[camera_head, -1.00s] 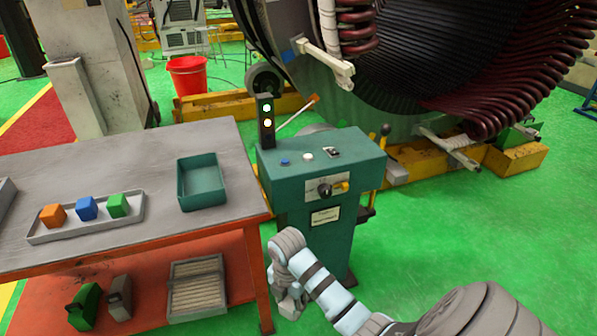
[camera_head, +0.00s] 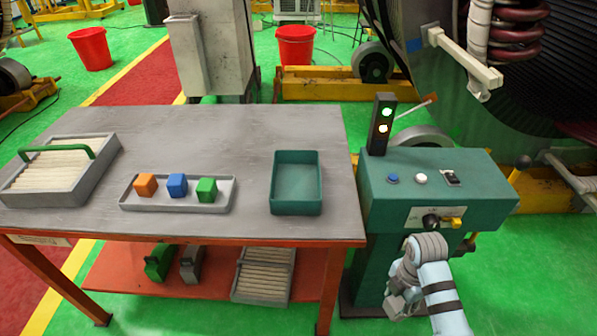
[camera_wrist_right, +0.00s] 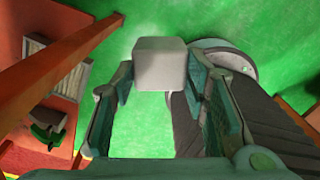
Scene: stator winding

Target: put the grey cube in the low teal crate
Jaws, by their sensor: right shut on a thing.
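The grey cube (camera_wrist_right: 160,64) sits between the fingertips of my right gripper in the right wrist view, held above the green floor. My right gripper (camera_head: 398,303) is in the head view, low in front of the teal control cabinet and right of the table. I cannot make out the cube clearly there. The low teal crate (camera_head: 297,208) stands on the right part of the table top, and it looks empty. The gripper is below and to the right of the crate. My left gripper is not in view.
A grey tray (camera_head: 133,207) holds orange, blue and green cubes left of the crate. A wooden-slatted box (camera_head: 112,165) with a green handle stands farther left. The table's right edge and the control cabinet (camera_head: 450,178) are close to my right arm. The table top behind is clear.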

